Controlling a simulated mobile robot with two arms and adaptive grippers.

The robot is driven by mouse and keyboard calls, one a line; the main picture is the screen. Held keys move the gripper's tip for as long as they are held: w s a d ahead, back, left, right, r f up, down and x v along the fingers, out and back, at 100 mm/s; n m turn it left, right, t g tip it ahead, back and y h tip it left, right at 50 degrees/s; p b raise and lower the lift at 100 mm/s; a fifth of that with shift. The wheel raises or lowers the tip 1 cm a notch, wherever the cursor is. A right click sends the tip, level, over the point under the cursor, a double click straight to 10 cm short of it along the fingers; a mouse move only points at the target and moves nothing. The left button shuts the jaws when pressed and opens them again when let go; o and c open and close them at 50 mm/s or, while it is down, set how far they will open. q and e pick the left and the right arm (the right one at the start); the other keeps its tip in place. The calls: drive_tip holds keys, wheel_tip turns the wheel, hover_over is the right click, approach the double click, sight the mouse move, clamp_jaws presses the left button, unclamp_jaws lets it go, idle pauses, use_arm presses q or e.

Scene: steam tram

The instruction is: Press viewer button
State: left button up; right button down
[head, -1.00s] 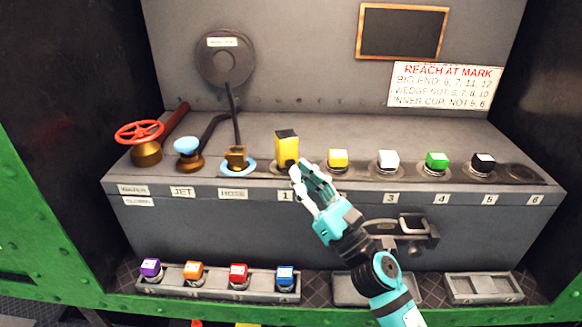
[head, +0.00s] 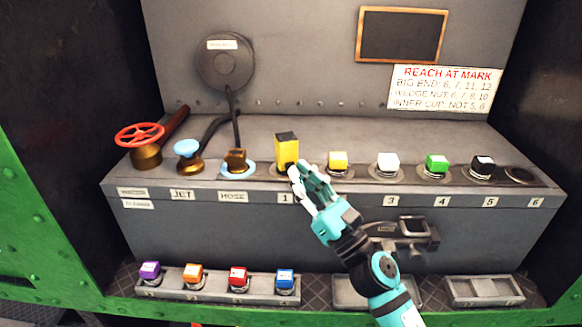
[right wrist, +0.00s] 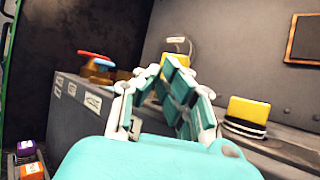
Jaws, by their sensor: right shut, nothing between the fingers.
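No part in view is labelled as a viewer button, and I cannot tell which one it is. A tall yellow block with a black top (head: 287,150) stands at label 1 on the grey ledge. My right gripper (head: 303,173) is shut and empty, its fingertips just right of this block's base. I cannot tell whether they touch it. A shorter yellow cube (head: 338,160) sits to the right of the fingertips and also shows in the right wrist view (right wrist: 248,112). My left gripper is not in view.
White (head: 388,161), green (head: 437,164) and black (head: 483,164) cubes line the ledge to the right. A red valve wheel (head: 139,134) and blue knob (head: 187,148) are left. Below are a tray of coloured cubes (head: 217,292) and a drawer-like handle (head: 418,230).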

drive_tip(key=shift+w, duration=0.1)
idle(0.5)
drive_tip(key=shift+w+a+b, duration=0.1)
drive_tip(key=shift+w+b, duration=0.05)
drive_tip(key=shift+b, duration=0.15)
drive_tip(key=shift+r, duration=0.1)
drive_tip(key=shift+w+d+r, duration=0.15)
drive_tip(key=shift+d+r, duration=0.05)
drive_tip(key=shift+r, duration=0.3)
idle(1.0)
drive_tip(key=shift+f+b, duration=0.15)
drive_tip(key=shift+b, duration=0.25)
drive_tip(key=s, duration=0.3)
drive_tip(key=s+d+f, duration=0.1)
drive_tip(key=s, duration=0.1)
drive_tip(key=shift+d+p, duration=0.1)
drive_tip(key=shift+p, duration=0.25)
